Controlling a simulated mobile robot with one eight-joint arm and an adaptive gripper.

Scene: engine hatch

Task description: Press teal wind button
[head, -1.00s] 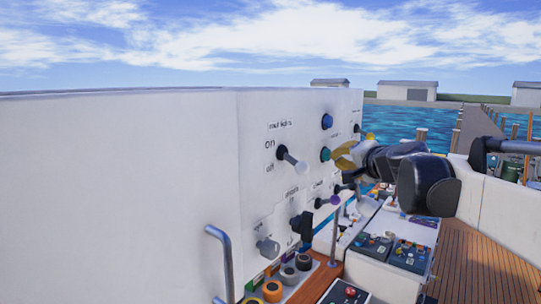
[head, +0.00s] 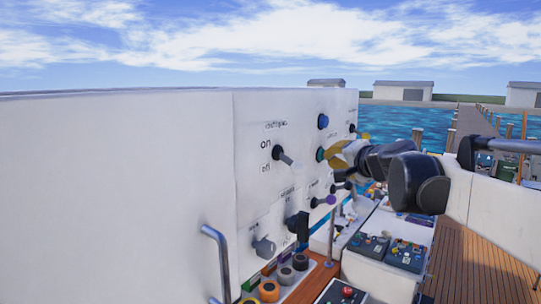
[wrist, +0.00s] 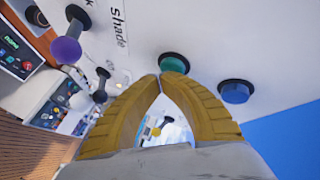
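The teal button (head: 320,154) is a round knob on the white panel (head: 296,108), below a blue button (head: 323,121). In the wrist view the teal button (wrist: 174,64) sits just beyond my fingertips, with the blue button (wrist: 235,91) to its right. My gripper (head: 333,152) has yellow fingers and points at the panel by the teal button. In the wrist view its fingertips (wrist: 160,80) come together with almost no gap and hold nothing. The tips overlap the button's lower edge in this view; I cannot tell if they touch it.
A toggle switch (head: 282,155) marked on and off is on the panel left of the button. A purple-tipped lever (wrist: 66,49) and other dark levers stick out nearby. A grey handrail (head: 217,262) stands at the panel's lower left. Wooden deck (head: 470,255) lies at right.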

